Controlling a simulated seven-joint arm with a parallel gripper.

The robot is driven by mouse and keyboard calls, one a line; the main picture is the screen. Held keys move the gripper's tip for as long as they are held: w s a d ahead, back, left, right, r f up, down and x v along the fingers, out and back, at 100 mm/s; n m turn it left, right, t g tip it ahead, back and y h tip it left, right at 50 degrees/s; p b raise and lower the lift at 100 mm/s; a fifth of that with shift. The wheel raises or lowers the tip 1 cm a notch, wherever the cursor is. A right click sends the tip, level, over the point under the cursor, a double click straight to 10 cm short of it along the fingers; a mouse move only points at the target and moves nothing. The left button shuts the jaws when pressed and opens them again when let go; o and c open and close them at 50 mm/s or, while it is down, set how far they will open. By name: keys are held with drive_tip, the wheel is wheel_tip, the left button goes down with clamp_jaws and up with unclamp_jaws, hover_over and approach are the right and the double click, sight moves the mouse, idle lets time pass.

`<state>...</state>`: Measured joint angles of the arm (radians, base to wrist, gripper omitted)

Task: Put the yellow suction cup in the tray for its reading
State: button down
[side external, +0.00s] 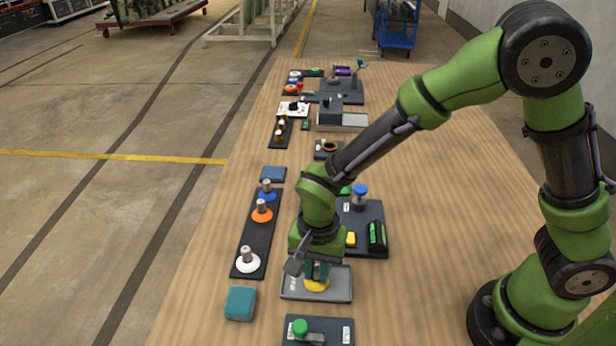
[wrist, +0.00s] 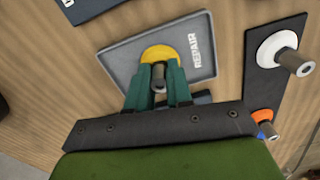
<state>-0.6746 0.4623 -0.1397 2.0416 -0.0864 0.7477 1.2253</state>
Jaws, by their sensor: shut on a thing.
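The yellow suction cup (side external: 316,285) is at the grey tray (side external: 341,294) in the side external view, low over or on its floor; I cannot tell whether it touches. In the wrist view the yellow cup (wrist: 160,52) shows as a disc with a grey metal stem, inside the outline of the tray (wrist: 202,70), which is marked "REPAIR". My gripper (side external: 317,270) is shut on the cup's stem from above. In the wrist view its teal fingers (wrist: 159,85) stand on either side of the stem.
A black rack (side external: 245,265) left of the tray holds white (side external: 248,262), orange (side external: 262,211) and blue (side external: 267,192) suction cups. A teal block (side external: 240,303) lies front left. A panel with a green knob (side external: 300,327) is in front, and a dark board (side external: 375,212) stands behind.

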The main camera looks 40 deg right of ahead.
sight(317, 268)
drive_tip(key=c, duration=1)
unclamp_jaws()
drive_tip(key=shift+f, duration=0.1)
wheel_tip(317, 268, up, 12)
drive_tip(key=s+d+r+n+t+y, duration=0.1)
drive_tip(key=s+d+r+n+t, duration=0.2)
drive_tip(key=d, duration=0.5)
drive_tip(key=s+d+r+n+t+y, duration=0.1)
drive_tip(key=s+d+r+n+t, duration=0.3)
drive_tip(key=d+r, duration=0.3)
drive_tip(key=shift+s+d+r, duration=0.3)
drive_tip(key=shift+s+d, duration=0.15)
drive_tip(key=shift+d, duration=0.2)
